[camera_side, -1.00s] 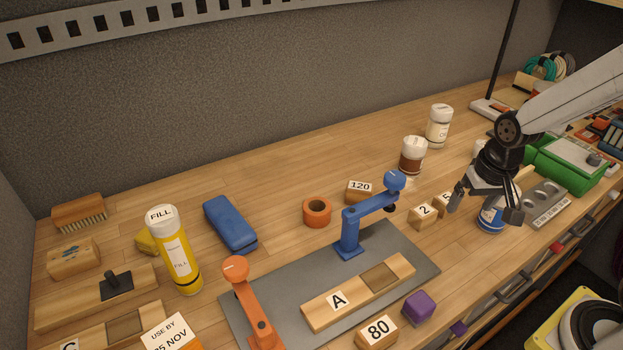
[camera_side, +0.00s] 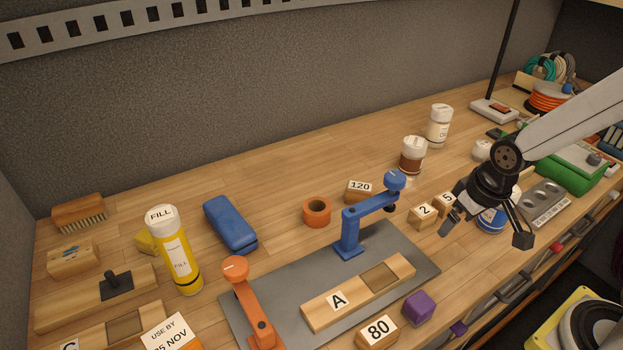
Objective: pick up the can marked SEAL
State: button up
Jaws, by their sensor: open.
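No SEAL marking is readable in the side view. A blue can with a white label (camera_side: 487,221) stands at the right part of the bench, partly hidden behind my gripper, and its lettering cannot be read. My gripper (camera_side: 487,234) is open and empty, with one finger to the left of this can and one to the right in the picture. I cannot tell whether the can is between the fingers or behind them. A yellow tube marked FILL (camera_side: 175,255) stands far to the left.
Number blocks 2 (camera_side: 424,215) and 5 stand just left of my gripper. A grey tray with round wells (camera_side: 541,203) and a green box (camera_side: 570,172) lie to the right. White-capped jars (camera_side: 413,157) stand behind. A blue clamp (camera_side: 350,230) stands on the grey mat.

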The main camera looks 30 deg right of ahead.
dwell(0.4)
jog(key=m, duration=0.1)
jog(key=w+f+m+g+y, duration=0.1)
jog(key=m, duration=0.1)
jog(key=d+m+g, duration=0.1)
jog(key=m, duration=0.1)
jog(key=shift+w+f+y, duration=0.15)
jog(key=shift+w+y, duration=0.15)
jog(key=shift+w, duration=0.05)
jog(key=w+m+y, duration=0.1)
jog(key=m, duration=0.1)
jog(key=w+m+y, duration=0.1)
jog(key=w+m, duration=0.1)
jog(key=w+m+y, duration=0.1)
jog(key=m+y, duration=0.1)
jog(key=m, duration=0.1)
jog(key=shift+w+d+f, duration=0.15)
jog(key=shift+w+f, duration=0.1)
jog(key=shift+f, duration=0.05)
jog(key=w+d+r+m+t+y, duration=0.4)
jog(key=w+d+m+t+y, duration=0.3)
jog(key=w+d+m+t, duration=0.5)
jog(key=w+d+m, duration=0.3)
jog(key=shift+w+d, duration=0.15)
jog(key=shift+d, duration=0.2)
jog(key=shift+f, duration=0.1)
